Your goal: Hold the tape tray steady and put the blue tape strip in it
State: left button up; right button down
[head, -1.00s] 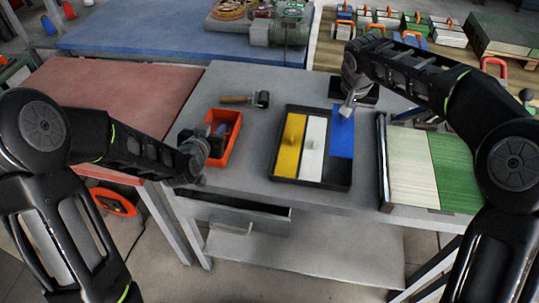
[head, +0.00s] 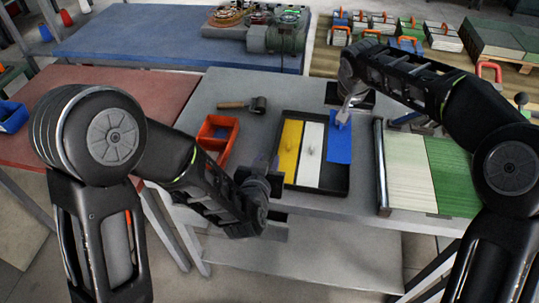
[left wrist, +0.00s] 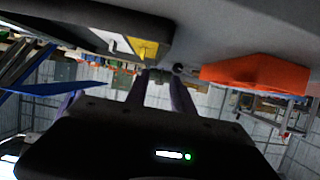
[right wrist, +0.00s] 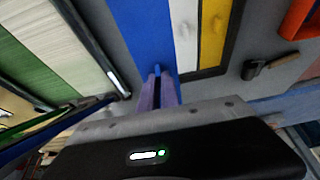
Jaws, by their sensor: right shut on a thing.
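The black tape tray (head: 345,182) lies on the grey bench, with a yellow strip (head: 290,150) and a white strip (head: 311,155) side by side in it. The blue tape strip (head: 340,150) is over the tray's right part; whether it touches the tray floor I cannot tell. My right gripper (head: 346,112) is shut on the blue strip near its far end; the right wrist view shows the strip (right wrist: 140,35) at the fingers. My left gripper (head: 262,187) is beside the tray's near left corner. Its fingers (left wrist: 162,80) are apart and empty in the left wrist view.
An orange bin (head: 218,135) stands left of the tray, with a wooden-handled roller (head: 243,105) behind it. A metal bar (head: 381,170) and white and green sheets (head: 450,175) lie to the right. A blue-topped table (head: 150,40) is at the back.

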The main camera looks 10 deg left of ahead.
aim_at(275, 144)
pick_arm(q)
jog(key=x, duration=1.1)
jog(key=shift+w+a+f, duration=0.1)
jog(key=shift+w+f, duration=0.15)
jog(key=shift+w, duration=0.1)
grip_shut()
dwell(1.9)
